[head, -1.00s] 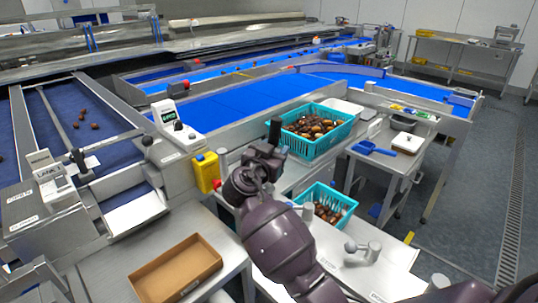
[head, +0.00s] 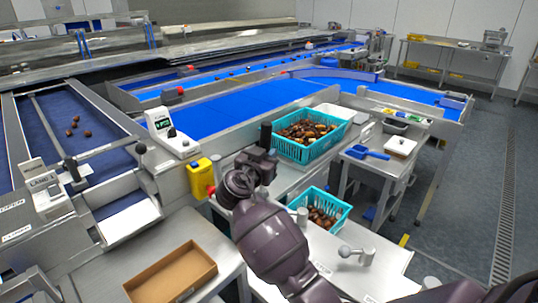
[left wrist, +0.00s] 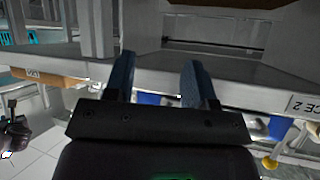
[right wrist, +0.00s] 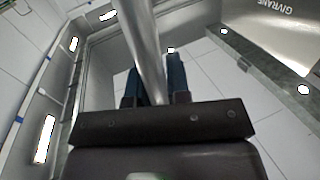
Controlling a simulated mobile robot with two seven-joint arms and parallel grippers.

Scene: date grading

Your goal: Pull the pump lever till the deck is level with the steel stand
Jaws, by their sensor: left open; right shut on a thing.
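My right gripper is shut on a slim steel rod (right wrist: 146,40), which looks like the pump lever; the rod passes between its fingers (right wrist: 152,88) in the right wrist view. In the head view my right gripper (head: 262,150) is near the upper teal crate (head: 308,149), its fingertips and the lever mostly hidden by the arm. A steel surface (head: 294,176) bears that crate; I cannot tell for sure which surface is the deck and which the stand, nor whether they are level. My left gripper (left wrist: 160,82) is open and empty, facing a steel frame in the left wrist view.
A lower teal crate (head: 340,222) of dates stands right of my right arm. A brown tray (head: 205,279) lies on a table at the front. A yellow box (head: 201,178) is on the conveyor's side. A steel cart (head: 358,178) carries a blue scoop (head: 364,153).

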